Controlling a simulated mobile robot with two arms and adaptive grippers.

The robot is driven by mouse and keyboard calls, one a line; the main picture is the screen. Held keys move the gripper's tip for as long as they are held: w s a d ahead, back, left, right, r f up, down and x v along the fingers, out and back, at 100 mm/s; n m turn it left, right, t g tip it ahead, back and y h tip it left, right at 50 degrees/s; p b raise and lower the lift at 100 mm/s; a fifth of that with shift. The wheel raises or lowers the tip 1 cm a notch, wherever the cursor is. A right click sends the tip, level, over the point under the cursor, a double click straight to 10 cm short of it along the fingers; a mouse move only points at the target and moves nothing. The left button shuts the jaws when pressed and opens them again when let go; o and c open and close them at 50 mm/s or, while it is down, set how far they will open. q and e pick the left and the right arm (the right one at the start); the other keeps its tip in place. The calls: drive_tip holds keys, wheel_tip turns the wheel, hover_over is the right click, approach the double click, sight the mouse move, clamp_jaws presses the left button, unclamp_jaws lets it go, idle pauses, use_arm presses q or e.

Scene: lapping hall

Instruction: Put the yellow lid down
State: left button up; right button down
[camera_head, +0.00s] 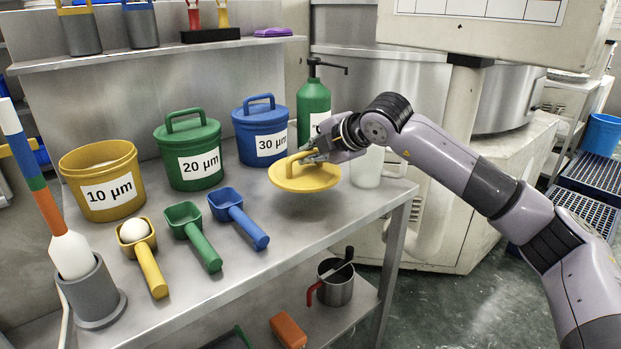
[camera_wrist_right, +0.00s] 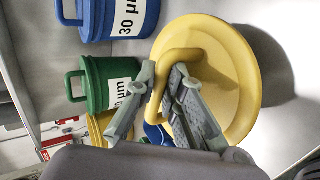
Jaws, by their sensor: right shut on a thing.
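The round yellow lid (camera_head: 304,178) with its loop handle hangs level a little above the metal table, its shadow on the table below it. My right gripper (camera_head: 310,157) is shut on the lid's handle. In the right wrist view the fingers (camera_wrist_right: 166,78) straddle the handle of the lid (camera_wrist_right: 238,62). The yellow tub (camera_head: 104,186) marked 10 µm stands open at the left with pale material inside. My left gripper is not in view.
A green tub (camera_head: 188,152) and a blue tub (camera_head: 260,133), both lidded, stand at the back beside a green pump bottle (camera_head: 313,98). A translucent beaker (camera_head: 367,168) stands right of the lid. Yellow, green (camera_head: 195,236) and blue scoops lie in front. The table's front right is clear.

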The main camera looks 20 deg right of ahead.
sight(318, 173)
wheel_tip(318, 173, down, 5)
drive_tip(key=shift+r+b, duration=0.15)
drive_tip(key=shift+b, duration=0.2)
drive_tip(key=shift+f, duration=0.3)
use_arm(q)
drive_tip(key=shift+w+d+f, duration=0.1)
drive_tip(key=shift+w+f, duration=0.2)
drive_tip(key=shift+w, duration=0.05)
use_arm(e)
drive_tip(key=shift+f, duration=0.1)
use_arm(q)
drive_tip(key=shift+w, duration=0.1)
use_arm(e)
drive_tip(key=c, duration=1.7)
unclamp_jaws()
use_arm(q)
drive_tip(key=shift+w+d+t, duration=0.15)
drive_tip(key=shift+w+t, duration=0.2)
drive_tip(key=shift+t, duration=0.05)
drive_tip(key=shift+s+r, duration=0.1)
